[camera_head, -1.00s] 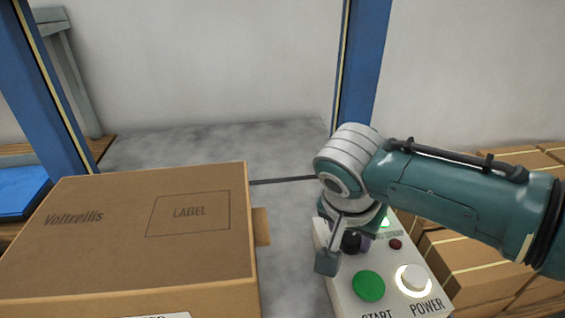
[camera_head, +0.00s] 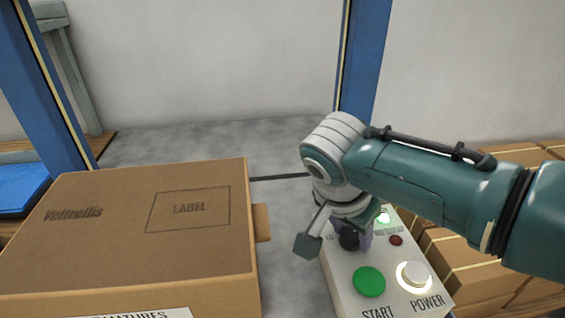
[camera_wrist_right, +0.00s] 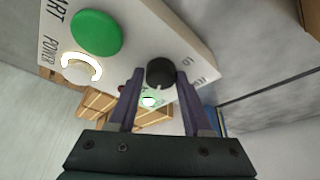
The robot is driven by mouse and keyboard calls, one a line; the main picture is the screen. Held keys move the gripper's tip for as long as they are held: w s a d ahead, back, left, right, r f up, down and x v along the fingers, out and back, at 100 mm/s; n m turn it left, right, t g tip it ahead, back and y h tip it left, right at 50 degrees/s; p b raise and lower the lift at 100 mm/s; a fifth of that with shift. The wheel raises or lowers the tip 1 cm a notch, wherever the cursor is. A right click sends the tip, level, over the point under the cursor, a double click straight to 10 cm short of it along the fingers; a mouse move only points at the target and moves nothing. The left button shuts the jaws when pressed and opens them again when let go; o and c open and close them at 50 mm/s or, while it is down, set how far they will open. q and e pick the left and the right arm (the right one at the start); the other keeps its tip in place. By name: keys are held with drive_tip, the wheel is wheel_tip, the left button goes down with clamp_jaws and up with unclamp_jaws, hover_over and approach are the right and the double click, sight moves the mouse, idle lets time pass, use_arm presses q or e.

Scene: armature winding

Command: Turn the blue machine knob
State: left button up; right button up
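The machine knob (camera_head: 349,239) looks black, not blue, on the light control panel (camera_head: 343,284); it also shows in the right wrist view (camera_wrist_right: 160,72). My right gripper (camera_wrist_right: 159,73) has its two purple fingers on either side of the knob. A narrow gap shows between the knob and at least one finger, so the gripper looks open. In the head view the right gripper (camera_head: 359,238) is over the panel's back left part, with its fingers partly hidden by the knob and wrist. My left gripper is not in view.
The panel has a green START button (camera_head: 369,282), a lit white POWER button (camera_head: 413,276), a small red light (camera_head: 396,240) and a lit green light (camera_head: 384,217). A large cardboard box (camera_head: 125,260) stands left of the panel. More boxes (camera_head: 470,262) are at the right.

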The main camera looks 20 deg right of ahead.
drive_tip(key=o, duration=0.4)
drive_tip(key=p+v, duration=0.3)
drive_tip(key=v, duration=0.7)
drive_tip(key=shift+p, duration=0.35)
drive_tip(key=s+a+r+n+t+y+p, duration=0.1)
drive_tip(key=s+r+n+y+p, duration=0.15)
drive_tip(key=s+n, duration=0.65)
drive_tip(key=s+a+r+n+t+y+p, duration=0.15)
drive_tip(key=s+r+n, duration=0.35)
drive_tip(key=s, duration=0.5)
wheel_tip(320, 180, up, 37)
drive_tip(key=n+p, duration=0.1)
drive_tip(key=p, duration=3.6)
drive_tip(key=shift+d+g, duration=0.2)
drive_tip(key=shift+g, duration=0.15)
